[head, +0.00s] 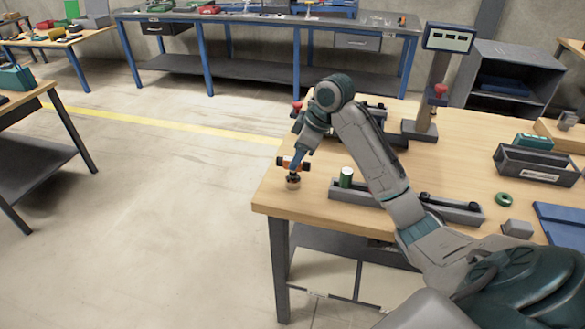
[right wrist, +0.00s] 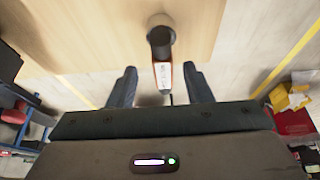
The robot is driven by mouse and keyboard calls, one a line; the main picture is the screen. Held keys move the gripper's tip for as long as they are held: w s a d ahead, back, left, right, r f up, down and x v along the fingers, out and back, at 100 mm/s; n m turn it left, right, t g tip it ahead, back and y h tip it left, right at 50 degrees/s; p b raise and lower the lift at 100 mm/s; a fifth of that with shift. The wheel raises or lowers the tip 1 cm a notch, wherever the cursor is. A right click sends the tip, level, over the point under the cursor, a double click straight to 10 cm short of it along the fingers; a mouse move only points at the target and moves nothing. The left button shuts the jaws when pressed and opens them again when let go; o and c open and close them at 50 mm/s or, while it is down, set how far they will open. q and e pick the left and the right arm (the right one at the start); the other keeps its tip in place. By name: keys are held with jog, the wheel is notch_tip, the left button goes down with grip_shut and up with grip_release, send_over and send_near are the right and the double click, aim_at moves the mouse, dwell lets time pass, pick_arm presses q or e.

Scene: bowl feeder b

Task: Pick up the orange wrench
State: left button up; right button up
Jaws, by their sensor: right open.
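An orange and black tool (head: 287,162), which I take to be the orange wrench, is at the near left part of the wooden table, by my right gripper (head: 295,166). In the right wrist view my right gripper (right wrist: 160,78) is open. The tool's orange part with a white label (right wrist: 162,76) lies between the two spread fingers, with a gap on each side. Its dark round end (right wrist: 160,42) points away, near a small pale round piece (right wrist: 160,20). My left gripper is not in view.
On the wooden table (head: 270,196), a long grey tray (head: 334,191) with a green can (head: 346,177) lies right of the tool. A post with a display (head: 447,38) stands behind. The table's left edge is close to the gripper. A dark bin (head: 540,165) sits at the right.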

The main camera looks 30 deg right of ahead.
aim_at(293, 173)
jog(key=x, duration=0.3)
jog(key=p+x, duration=0.1)
jog(key=shift+a+f, duration=0.2)
jog(key=shift+a, duration=0.15)
jog(key=shift+w+f, duration=0.1)
jog(key=shift+f, duration=0.15)
jog(key=shift+c, duration=0.6)
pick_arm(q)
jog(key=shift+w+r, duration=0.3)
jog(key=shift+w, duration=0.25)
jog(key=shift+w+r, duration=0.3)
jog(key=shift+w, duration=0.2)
pick_arm(e)
grip_shut()
